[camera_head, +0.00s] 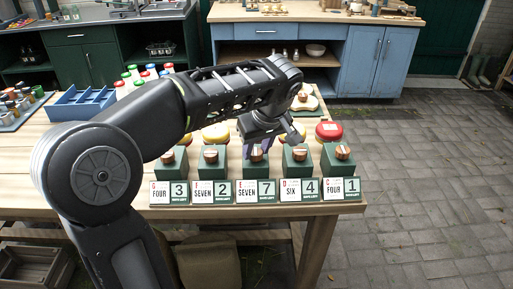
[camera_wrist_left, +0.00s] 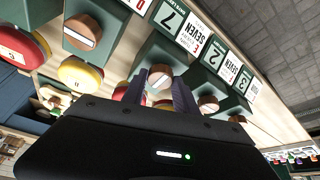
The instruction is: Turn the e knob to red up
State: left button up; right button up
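A row of green blocks with round wooden knobs stands along the table front, each with a letter-and-number card. The e knob (camera_head: 257,154) is on the middle block, behind the card with SEVEN and 7. In the left wrist view the e knob (camera_wrist_left: 160,77) shows a pale line on its face; which way its red side points is too small to tell. My left gripper (camera_head: 258,147) reaches down at this knob. In the left wrist view its two dark fingers (camera_wrist_left: 160,84) are spread on either side of the knob; contact is not clear. My right gripper is not in view.
Neighbouring knobs stand close on both sides: one at left (camera_head: 211,155) and one at right (camera_head: 299,153). Red and yellow round buttons, such as the red one (camera_head: 329,131), sit behind. A blue tray (camera_head: 82,104) and several capped bottles are at the back left.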

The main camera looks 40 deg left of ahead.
aim_at(261, 167)
pick_arm(q)
jog(key=o, duration=0.4)
jog(key=shift+s+d+r, duration=0.1)
jog(key=shift+d+r, duration=0.1)
jog(key=shift+r, duration=0.35)
jog(key=p+v, duration=0.1)
jog(key=v, duration=0.5)
jog(key=shift+s+d+r+p, duration=0.1)
jog(key=shift+d+r+p, duration=0.05)
jog(key=shift+r+p, duration=0.15)
jog(key=shift+f, duration=0.1)
